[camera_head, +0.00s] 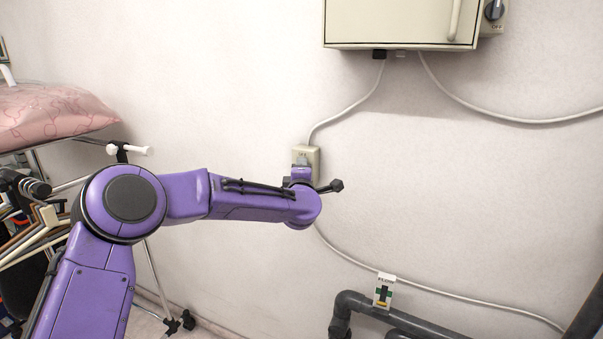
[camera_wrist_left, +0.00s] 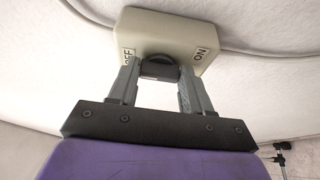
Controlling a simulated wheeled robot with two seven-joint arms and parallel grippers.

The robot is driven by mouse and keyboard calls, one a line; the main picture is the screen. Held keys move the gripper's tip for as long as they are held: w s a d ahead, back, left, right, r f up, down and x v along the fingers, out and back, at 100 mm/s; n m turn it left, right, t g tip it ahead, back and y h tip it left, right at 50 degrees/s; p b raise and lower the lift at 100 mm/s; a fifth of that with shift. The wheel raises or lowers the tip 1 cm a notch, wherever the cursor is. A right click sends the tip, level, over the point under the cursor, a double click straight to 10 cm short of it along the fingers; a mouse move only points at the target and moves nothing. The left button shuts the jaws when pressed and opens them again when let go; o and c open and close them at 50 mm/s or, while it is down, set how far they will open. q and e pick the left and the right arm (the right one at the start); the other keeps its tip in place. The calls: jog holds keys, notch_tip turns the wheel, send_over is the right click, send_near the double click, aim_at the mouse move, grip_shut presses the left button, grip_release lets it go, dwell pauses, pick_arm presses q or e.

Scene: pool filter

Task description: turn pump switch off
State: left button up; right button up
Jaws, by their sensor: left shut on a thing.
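The pump switch is a small cream box (camera_head: 313,153) on the wall in the head view, with grey cable running into it from above and below. In the left wrist view the box (camera_wrist_left: 165,32) has an OFF label at its left and an ON label at its right. A dark knob (camera_wrist_left: 158,66) sits between the labels. My left gripper (camera_wrist_left: 157,74) is at the box with its fingers on either side of the knob, shut on it. In the head view my wrist hides the knob and the lower part of the box. My right gripper is not in view.
A cream cabinet (camera_head: 400,22) hangs above right, with a dark rotary knob (camera_head: 494,10) marked OFF on its side. Grey pipes (camera_head: 365,303) with a small tag (camera_head: 384,291) run at lower right. A rack with a pink bag (camera_head: 50,110) and hangers stands left.

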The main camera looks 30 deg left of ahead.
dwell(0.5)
pick_arm(q)
jog(key=o, duration=1.1)
jog(key=shift+c, duration=0.2)
jog(key=b+v, duration=0.3)
jog(key=v, duration=0.7)
jog(key=shift+s, duration=0.25)
jog(key=shift+d, duration=0.1)
